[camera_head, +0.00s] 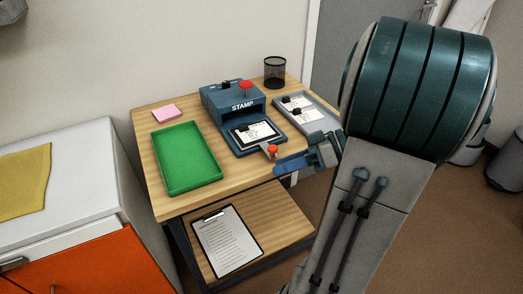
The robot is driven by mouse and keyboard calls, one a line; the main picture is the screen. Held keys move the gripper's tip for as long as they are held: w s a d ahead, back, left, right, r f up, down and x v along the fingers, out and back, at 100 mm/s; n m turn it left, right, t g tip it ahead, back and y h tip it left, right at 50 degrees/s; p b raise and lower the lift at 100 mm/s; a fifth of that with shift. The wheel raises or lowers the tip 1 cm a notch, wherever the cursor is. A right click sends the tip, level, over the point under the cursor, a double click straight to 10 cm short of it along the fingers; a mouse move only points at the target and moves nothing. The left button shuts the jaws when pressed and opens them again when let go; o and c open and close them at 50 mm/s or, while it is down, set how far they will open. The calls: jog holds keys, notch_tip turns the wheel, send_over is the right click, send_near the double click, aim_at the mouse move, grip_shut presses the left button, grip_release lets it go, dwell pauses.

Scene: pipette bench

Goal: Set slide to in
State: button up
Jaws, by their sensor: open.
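The blue stamp machine (226,100), marked STAMP, stands at the back middle of the wooden table, with a red knob (246,86) on top. Its slide (239,149) sticks out of the front opening toward the lower right and carries a white card (255,131) with a black part on it. A red-orange knob (272,149) is at the slide's front end. My gripper (282,163) is open beside the slide's front end, just below and right of that knob. I cannot tell whether it touches the knob.
A green tray (157,146) and pink notes (167,111) lie left of the machine. A grey tray (319,123) with clipped cards is to the right, near a black mesh cup (275,68). A clipboard (227,241) lies on the lower shelf. My arm covers the right side.

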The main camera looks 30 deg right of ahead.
aim_at(272, 147)
jog(key=d+f+n+t+b, duration=0.2)
jog(key=d+t+b, duration=0.2)
jog(key=d+t, duration=0.5)
jog(key=shift+g+y, duration=0.4)
jog(key=shift+g, duration=0.5)
jog(key=x, duration=1.1)
jog(key=shift+w+f, duration=0.15)
jog(key=shift+w, duration=0.35)
grip_shut()
jog(key=shift+w+b, duration=0.1)
jog(key=shift+b, duration=0.2)
